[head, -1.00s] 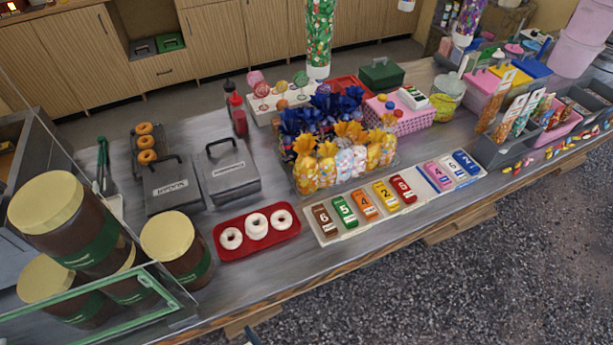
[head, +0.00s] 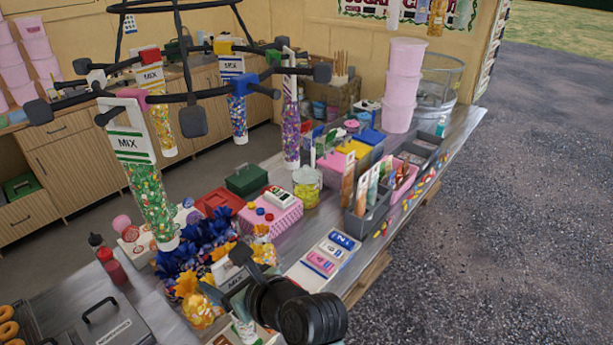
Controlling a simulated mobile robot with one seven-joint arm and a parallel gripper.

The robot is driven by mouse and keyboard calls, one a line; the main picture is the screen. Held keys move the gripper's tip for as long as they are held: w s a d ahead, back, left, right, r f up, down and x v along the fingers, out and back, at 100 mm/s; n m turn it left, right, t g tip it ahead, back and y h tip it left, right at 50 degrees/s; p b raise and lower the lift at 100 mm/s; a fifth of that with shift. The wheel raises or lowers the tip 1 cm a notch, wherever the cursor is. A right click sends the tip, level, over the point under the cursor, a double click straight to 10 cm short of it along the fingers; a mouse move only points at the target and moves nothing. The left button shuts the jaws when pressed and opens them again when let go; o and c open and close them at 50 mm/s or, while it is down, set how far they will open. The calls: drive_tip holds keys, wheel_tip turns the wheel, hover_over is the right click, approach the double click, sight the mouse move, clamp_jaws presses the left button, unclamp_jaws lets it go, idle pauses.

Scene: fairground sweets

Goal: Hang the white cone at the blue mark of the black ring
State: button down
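The black ring (head: 185,97) hangs at the upper left in the head view, with coloured marks on its rim. The blue mark (head: 241,84) is on the near right side. A cone with a blue-striped tag (head: 238,118) shows behind and below it; overlap hides which mark bears it. My gripper (head: 228,275) is low in the picture, above the counter. It appears shut on a white MIX tag (head: 236,281), apparently the white cone's. A pale, partly green body shows below; my wrist and the picture's edge hide much of it.
Other cones hang from the ring, one nearest at the pink mark (head: 131,97). Blue and yellow sweet bags (head: 200,255) stand left of my gripper. A pink dotted box (head: 270,219), a lidded jar (head: 306,186) and grey trays (head: 367,222) stand behind it. The paved floor at right is clear.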

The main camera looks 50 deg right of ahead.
drive_tip(key=s+d+r+p, duration=0.2)
drive_tip(key=s+d+r, duration=0.15)
drive_tip(key=r, duration=0.45)
drive_tip(key=s+d+r+p, duration=0.25)
drive_tip(key=d+r, duration=0.25)
drive_tip(key=r, duration=0.3)
drive_tip(key=s+d+r+p, duration=0.2)
drive_tip(key=s+d+r, duration=0.15)
drive_tip(key=r, duration=0.45)
drive_tip(key=w+b, duration=0.2)
drive_tip(key=w, duration=0.5)
drive_tip(key=shift+w+a, duration=0.2)
drive_tip(key=shift+w, duration=0.05)
drive_tip(key=shift+p, duration=0.6)
drive_tip(key=shift+w, duration=0.1)
drive_tip(key=shift+w, duration=0.15)
